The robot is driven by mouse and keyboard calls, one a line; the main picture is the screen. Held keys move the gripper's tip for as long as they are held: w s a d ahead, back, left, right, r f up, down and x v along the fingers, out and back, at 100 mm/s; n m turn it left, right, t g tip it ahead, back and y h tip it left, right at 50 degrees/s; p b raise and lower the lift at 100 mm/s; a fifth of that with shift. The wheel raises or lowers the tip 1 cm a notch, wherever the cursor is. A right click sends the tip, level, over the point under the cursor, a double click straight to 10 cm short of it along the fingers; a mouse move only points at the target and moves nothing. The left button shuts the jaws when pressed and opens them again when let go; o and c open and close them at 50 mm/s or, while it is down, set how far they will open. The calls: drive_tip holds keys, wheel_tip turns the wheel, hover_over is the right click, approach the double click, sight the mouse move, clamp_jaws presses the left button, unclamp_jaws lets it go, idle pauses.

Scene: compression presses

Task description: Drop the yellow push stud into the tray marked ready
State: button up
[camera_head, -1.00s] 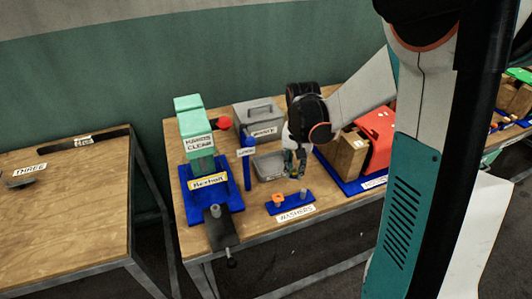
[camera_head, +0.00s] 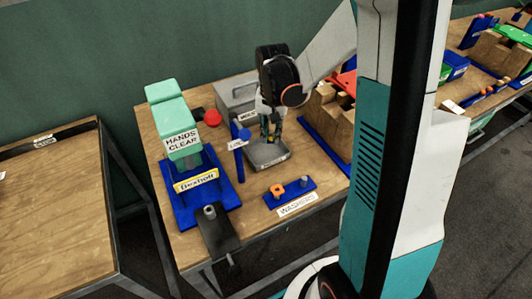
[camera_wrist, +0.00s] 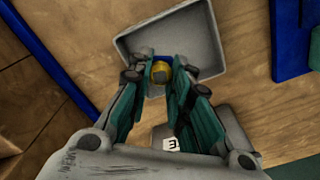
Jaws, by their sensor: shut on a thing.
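The yellow push stud (camera_wrist: 161,71) sits between my fingertips in the wrist view, with dark blue behind it. My gripper (camera_wrist: 160,80) is shut on it. A shallow grey open tray (camera_wrist: 205,38) lies beneath and beyond the stud in the wrist view. In the head view, my gripper (camera_head: 270,138) hangs over the back part of this grey tray (camera_head: 270,163), which looks empty. I cannot read a "ready" mark on the tray. The height of the stud above the tray floor is hard to tell.
A lidded grey box (camera_head: 235,95) with a label stands behind the tray. A blue post (camera_head: 239,160) with a sign stands just left of it. The green press (camera_head: 175,125) is further left. A blue washer holder (camera_head: 291,194) lies in front; wooden blocks (camera_head: 325,110) stand right.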

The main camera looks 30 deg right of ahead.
drive_tip(key=shift+f+b, duration=0.95)
drive_tip(key=shift+f, duration=0.8)
drive_tip(key=o, duration=0.9)
drive_tip(key=shift+c, duration=0.2)
drive_tip(key=shift+r, duration=0.15)
wheel_tip(320, 180, up, 12)
drive_tip(key=shift+f, duration=0.1)
drive_tip(key=shift+s, duration=0.1)
